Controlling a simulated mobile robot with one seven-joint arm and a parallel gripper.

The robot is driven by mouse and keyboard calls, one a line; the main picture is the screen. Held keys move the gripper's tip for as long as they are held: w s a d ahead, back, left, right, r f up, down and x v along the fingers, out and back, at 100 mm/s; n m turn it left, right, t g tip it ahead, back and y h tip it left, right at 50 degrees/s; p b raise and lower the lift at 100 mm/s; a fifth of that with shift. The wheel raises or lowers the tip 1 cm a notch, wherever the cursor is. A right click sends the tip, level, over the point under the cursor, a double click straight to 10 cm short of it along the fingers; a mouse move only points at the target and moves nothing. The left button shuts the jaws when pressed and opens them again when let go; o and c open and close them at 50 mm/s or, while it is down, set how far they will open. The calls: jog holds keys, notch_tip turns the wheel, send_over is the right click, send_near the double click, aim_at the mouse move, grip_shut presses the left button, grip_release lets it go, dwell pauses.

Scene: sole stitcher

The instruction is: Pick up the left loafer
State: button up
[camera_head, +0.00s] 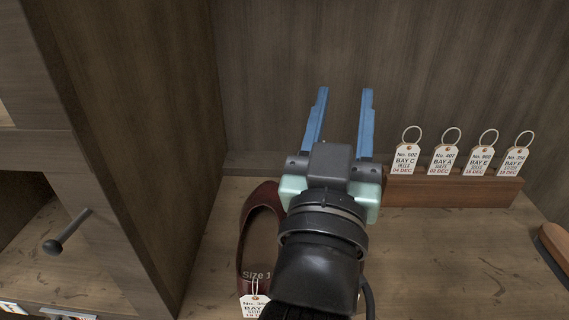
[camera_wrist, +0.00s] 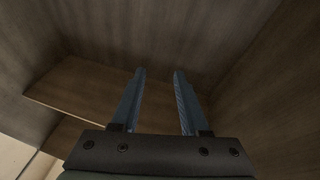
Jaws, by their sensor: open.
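A dark red loafer (camera_head: 246,231) lies on the wooden surface in the head view, left of and partly behind my arm. Its inside shows printed lettering that begins "Size 1". A white paper tag (camera_head: 255,307) is at its near end. My arm hides its right side, so I cannot tell whether a second loafer lies behind. My gripper (camera_head: 342,95) is open and empty, its blue fingers apart and pointing toward the back wall, above and beyond the loafer. The wrist view shows both fingers (camera_wrist: 158,75) with nothing between them, and no loafer.
A brown wooden block (camera_head: 455,191) holding several white bay tags stands at the back right. A brown object (camera_head: 555,245) shows at the right edge.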

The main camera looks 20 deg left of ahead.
jog(key=a+f+n+g+y+p, duration=0.1)
jog(key=a+f+n+g+p, duration=0.1)
jog(key=a+f+g+p, duration=0.45)
jog(key=n+g+p, duration=0.3)
jog(key=p, duration=0.6)
send_near(275, 218)
jog(key=shift+s+a+f, duration=0.15)
jog(key=shift+s, duration=0.3)
jog(key=shift+w+f, duration=0.2)
jog(key=shift+f, duration=0.1)
jog(key=b+x, duration=0.1)
jog(key=x, duration=1.1)
jog(key=shift+w+f, duration=0.15)
jog(key=shift+w, duration=0.05)
grip_shut()
